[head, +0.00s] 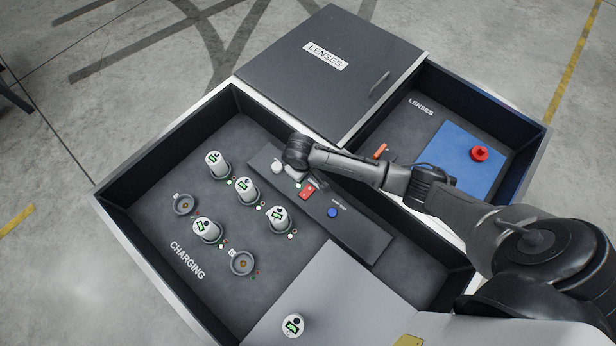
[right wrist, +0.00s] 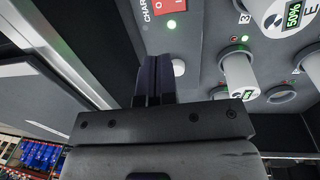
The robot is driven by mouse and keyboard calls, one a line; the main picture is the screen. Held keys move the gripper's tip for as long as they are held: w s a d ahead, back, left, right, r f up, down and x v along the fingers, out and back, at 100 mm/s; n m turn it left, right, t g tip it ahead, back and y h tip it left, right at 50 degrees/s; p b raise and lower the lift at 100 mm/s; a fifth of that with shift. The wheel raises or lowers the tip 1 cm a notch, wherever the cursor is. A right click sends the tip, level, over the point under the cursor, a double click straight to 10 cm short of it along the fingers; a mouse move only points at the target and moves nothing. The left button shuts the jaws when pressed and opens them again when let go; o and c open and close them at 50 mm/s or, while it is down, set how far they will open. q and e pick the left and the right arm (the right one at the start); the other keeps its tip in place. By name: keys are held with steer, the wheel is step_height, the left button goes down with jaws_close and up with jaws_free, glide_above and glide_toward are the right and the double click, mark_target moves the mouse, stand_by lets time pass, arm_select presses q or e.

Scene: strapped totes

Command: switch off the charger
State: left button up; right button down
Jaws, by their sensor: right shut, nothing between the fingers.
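The charger is a dark panel (head: 352,228) in the CHARGING tote. It carries a red switch (head: 307,192), a blue button (head: 332,212) and a white knob (head: 278,167). Which way the switch is tipped I cannot tell. My right gripper (right wrist: 153,72) is shut and empty, its fingers close to the panel between the switch and the white knob (right wrist: 179,67). Contact cannot be made out. My left gripper is not in view.
Several white batteries with green displays (head: 215,164) stand in the tote, near empty sockets (head: 242,262). Another battery (head: 293,325) is on a grey surface in front. The LENSES tote has a dark lid (head: 330,70), a blue mat (head: 460,160) and a red-topped object (head: 479,154).

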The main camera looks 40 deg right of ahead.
mark_target(306, 191)
arm_select(q)
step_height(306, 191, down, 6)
steer(key=b, duration=0.6)
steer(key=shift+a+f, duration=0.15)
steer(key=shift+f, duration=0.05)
arm_select(e)
steer(key=f, duration=0.4)
steer(key=d+f, duration=0.1)
steer(key=f, duration=0.8)
steer(key=shift+w+d+f, duration=0.1)
steer(key=shift+d+f, duration=0.2)
steer(key=shift+f, duration=0.15)
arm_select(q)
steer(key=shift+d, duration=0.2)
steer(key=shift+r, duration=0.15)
arm_select(e)
steer(key=shift+d, duration=0.15)
steer(key=shift+f, duration=0.15)
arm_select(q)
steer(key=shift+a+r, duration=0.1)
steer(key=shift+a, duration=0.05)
arm_select(e)
steer(key=shift+a, duration=0.2)
